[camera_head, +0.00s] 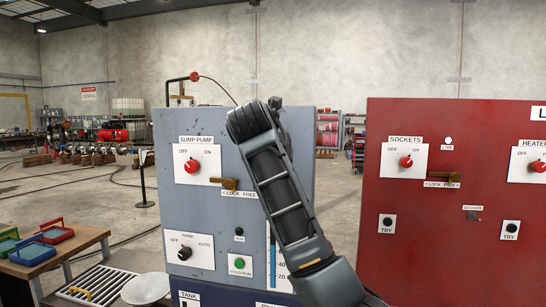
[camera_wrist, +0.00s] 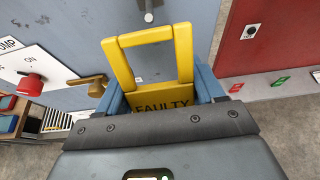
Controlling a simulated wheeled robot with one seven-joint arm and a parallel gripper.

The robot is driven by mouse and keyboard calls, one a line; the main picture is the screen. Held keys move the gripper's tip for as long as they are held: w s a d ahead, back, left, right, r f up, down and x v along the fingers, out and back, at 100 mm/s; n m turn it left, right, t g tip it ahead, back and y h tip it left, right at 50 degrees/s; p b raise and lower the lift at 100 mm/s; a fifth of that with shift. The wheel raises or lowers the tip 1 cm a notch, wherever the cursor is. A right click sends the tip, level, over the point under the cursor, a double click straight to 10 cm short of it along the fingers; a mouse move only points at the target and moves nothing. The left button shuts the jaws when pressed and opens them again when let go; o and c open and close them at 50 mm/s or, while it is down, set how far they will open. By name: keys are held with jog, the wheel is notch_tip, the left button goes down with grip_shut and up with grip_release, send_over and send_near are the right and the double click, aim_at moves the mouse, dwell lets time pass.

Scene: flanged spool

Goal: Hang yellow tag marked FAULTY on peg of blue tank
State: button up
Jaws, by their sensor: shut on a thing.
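The yellow tag (camera_wrist: 165,103), marked FAULTY, is between the blue fingers of my gripper (camera_wrist: 157,88) in the wrist view. My gripper is shut on it. The tag's open yellow loop stands out ahead of the fingers, toward a blue-grey panel (camera_wrist: 85,30). A small metal stub (camera_wrist: 148,14) shows on that panel beyond the loop, apart from it; I cannot tell if it is the peg. In the head view my arm crosses in front of the blue-grey panel (camera_head: 210,225) and hides part of it. A TANK label (camera_head: 188,298) shows at its lower left. My gripper and the tag are hidden there.
The blue-grey panel carries a red SUMP PUMP switch (camera_head: 192,165), a brass handle (camera_head: 229,184) and a black knob (camera_head: 184,253). A red cabinet (camera_head: 450,255) stands to the right, past a gap. A bench (camera_head: 75,248) with coloured trays stands at the left.

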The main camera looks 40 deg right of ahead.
jog(key=w+d, duration=0.4)
jog(key=d, duration=0.1)
jog(key=shift+f, duration=0.45)
dwell(0.5)
jog(key=shift+d, duration=0.1)
dwell(0.4)
jog(key=o, duration=1.2)
jog(key=shift+b+v, duration=0.85)
jog(key=shift+v, duration=3.05)
